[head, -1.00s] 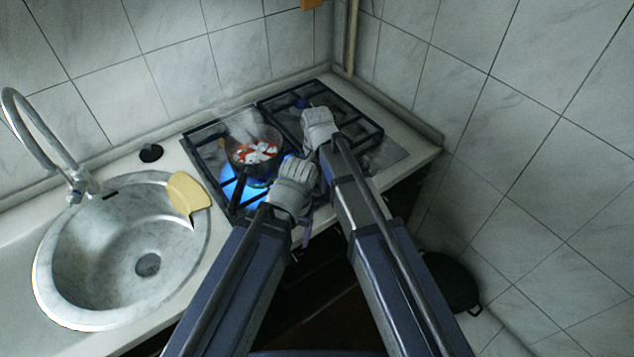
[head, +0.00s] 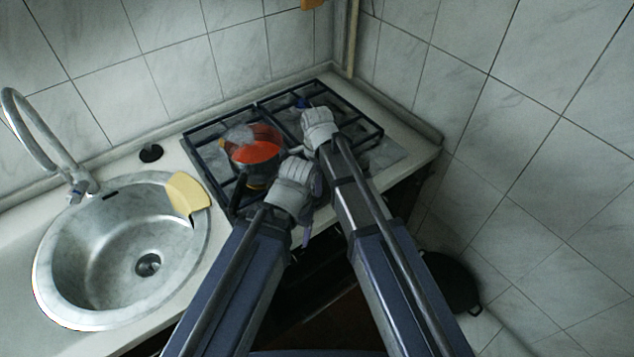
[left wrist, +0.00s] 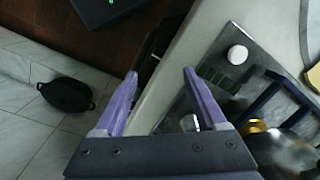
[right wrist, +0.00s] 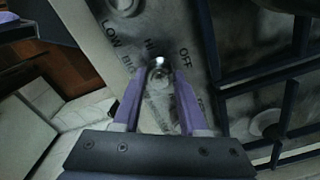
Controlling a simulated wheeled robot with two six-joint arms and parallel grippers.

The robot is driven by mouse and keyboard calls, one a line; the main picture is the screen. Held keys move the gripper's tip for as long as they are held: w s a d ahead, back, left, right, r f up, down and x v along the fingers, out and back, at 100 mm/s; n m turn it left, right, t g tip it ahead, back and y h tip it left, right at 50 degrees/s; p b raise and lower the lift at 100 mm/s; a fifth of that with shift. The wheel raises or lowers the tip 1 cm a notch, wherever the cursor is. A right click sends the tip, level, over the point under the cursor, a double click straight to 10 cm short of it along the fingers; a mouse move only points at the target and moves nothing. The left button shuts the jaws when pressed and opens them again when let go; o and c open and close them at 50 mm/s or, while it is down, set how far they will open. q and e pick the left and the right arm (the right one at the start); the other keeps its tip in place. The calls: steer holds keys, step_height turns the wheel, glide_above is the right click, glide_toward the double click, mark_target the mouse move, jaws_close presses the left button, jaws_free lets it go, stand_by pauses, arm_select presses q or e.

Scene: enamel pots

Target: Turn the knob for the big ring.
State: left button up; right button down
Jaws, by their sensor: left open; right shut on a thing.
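A shiny metal knob (right wrist: 159,68) stands on the hob panel in the right wrist view. The letters LOW, HI, OFF and part of BIG are printed around it. My right gripper (right wrist: 157,88) is shut on this knob. My left gripper (left wrist: 160,76) is open and empty near the hob's front edge. A pale round knob (left wrist: 238,55) and a silvery knob (left wrist: 190,122) show on the panel in the left wrist view. In the head view the arms cover the front knobs.
The hob (head: 385,158) carries dark pan grates. A steel sink (head: 120,262) and a yellow piece (head: 186,192) lie to the left. A black pan (head: 452,284) is on the floor at right. Tiled walls close off the back and right.

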steer(key=shift+m, duration=1.6)
steer(key=shift+c, duration=2.2)
jaws_free()
steer(key=shift+r, duration=0.1)
step_height(320, 180, up, 8)
steer(key=p, duration=0.8)
steer(key=shift+f, duration=0.2)
